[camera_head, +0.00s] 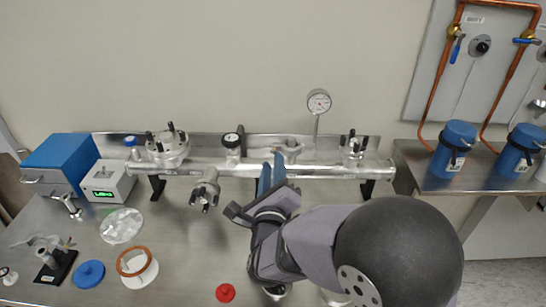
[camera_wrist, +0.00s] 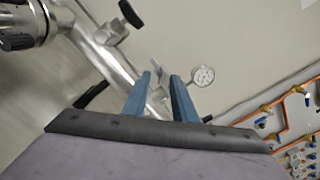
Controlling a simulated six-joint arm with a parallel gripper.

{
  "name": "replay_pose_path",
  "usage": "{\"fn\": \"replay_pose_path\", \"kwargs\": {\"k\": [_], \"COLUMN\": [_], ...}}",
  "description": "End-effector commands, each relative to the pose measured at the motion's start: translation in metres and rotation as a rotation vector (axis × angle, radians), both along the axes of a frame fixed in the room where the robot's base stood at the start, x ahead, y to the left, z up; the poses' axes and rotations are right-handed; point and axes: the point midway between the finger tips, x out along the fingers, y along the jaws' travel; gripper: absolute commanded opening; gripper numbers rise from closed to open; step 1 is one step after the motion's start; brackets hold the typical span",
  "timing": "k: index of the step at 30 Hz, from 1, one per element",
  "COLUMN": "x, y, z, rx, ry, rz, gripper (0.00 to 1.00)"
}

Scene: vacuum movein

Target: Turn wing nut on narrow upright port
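A metal vacuum manifold (camera_head: 330,170) runs along the back of the bench. A narrow upright port (camera_head: 291,146) with a small clamp stands on it, right of the middle; its wing nut is too small to make out. My gripper (camera_head: 271,162) is in front of the manifold, just left of that port, with its blue fingers pointing up and back. In the wrist view the gripper (camera_wrist: 160,78) is open, with a clear gap between its fingers. A metal fitting (camera_wrist: 159,70) shows beyond the gap, apparently the port. I see nothing held. Contact with the port cannot be told.
A pressure gauge (camera_head: 319,101) stands right of the port. A black-knobbed valve (camera_head: 232,143) is to the left. A wide flange (camera_head: 169,148) and a right-hand port (camera_head: 353,148) carry black clamps. A red cap (camera_head: 225,292) lies on the bench.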

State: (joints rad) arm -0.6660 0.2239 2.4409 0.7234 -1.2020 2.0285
Motion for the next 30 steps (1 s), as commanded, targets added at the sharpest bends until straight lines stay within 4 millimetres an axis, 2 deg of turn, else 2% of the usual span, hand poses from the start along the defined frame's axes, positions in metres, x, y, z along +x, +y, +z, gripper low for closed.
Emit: {"fn": "replay_pose_path", "kwargs": {"k": [7, 18, 19, 22, 30], "x": [0.025, 0.031, 0.031, 0.030, 0.030], "y": [-0.001, 0.000, 0.000, 0.000, 0.000], "z": [0.000, 0.000, 0.000, 0.000, -0.001], "rx": [0.000, 0.000, 0.000, 0.000, -0.032], "ry": [0.002, 0.001, 0.001, 0.001, -0.001], "rz": [-0.002, 0.001, 0.001, 0.001, 0.000], "gripper": [0.25, 0.25, 0.22, 0.00, 0.00]}}
